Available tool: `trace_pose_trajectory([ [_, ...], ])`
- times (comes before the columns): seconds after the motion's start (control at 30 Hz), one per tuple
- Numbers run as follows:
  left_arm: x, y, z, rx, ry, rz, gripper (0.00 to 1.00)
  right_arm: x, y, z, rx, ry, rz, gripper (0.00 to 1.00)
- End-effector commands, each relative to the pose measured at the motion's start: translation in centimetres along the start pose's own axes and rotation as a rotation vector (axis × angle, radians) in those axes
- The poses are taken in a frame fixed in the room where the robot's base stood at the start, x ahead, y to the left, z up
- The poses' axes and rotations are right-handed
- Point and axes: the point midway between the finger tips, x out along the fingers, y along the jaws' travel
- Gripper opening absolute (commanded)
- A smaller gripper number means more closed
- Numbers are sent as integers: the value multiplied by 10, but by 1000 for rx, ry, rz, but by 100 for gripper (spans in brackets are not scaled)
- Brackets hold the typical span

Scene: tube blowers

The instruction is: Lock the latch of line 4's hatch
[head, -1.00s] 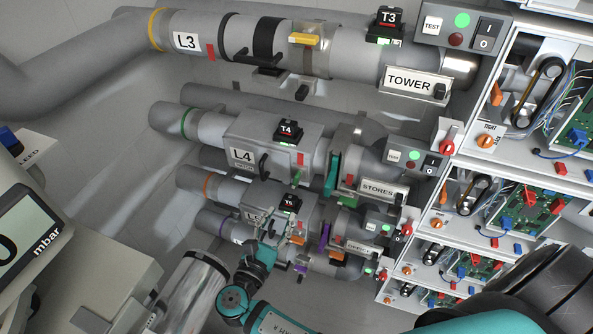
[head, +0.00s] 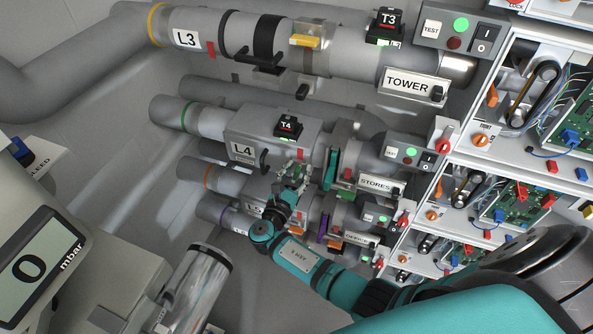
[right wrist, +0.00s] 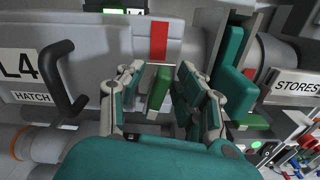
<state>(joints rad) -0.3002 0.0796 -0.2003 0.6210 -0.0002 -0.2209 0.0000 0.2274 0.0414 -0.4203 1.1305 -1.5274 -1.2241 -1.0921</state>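Line 4's hatch (head: 268,138) is the grey box marked L4, with a dark handle (head: 264,160); it also shows in the right wrist view (right wrist: 105,60). Its green latch (right wrist: 160,88) points down below a red strip (right wrist: 159,41) on the hatch. My right gripper (right wrist: 159,76) is open, with one finger on each side of the latch; a small gap shows on both sides. In the head view my right gripper (head: 293,176) is at the hatch's lower edge and mostly hides the latch. My left gripper is not in view.
A teal lever (right wrist: 233,78) stands close to the right of my right gripper. Line 5's pipe (head: 225,179) runs just below. Line 3's pipe (head: 345,55) is above. Open cabinets with circuit boards (head: 515,200) stand at the right.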

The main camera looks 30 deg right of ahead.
Motion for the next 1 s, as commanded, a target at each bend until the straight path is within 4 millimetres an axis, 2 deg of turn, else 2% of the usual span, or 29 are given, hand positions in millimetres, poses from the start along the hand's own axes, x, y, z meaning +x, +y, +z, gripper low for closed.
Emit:
trace_pose_trajectory([
  [0.1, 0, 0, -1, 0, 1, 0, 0, 0, 0, 0, 0, 0, 0, 36],
  [0.3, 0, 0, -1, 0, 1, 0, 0, 0, 0, 0, -1, 0, 0, 9],
  [0.4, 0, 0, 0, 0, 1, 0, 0, 0, 0, 0, -1, 0, 0, 0],
  [0.77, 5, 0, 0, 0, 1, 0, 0, 0, -1, -2, 26, 1, 0, 0],
  [1.0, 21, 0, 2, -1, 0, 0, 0, -1, -3, -4, 146, 0, 1, 0],
])
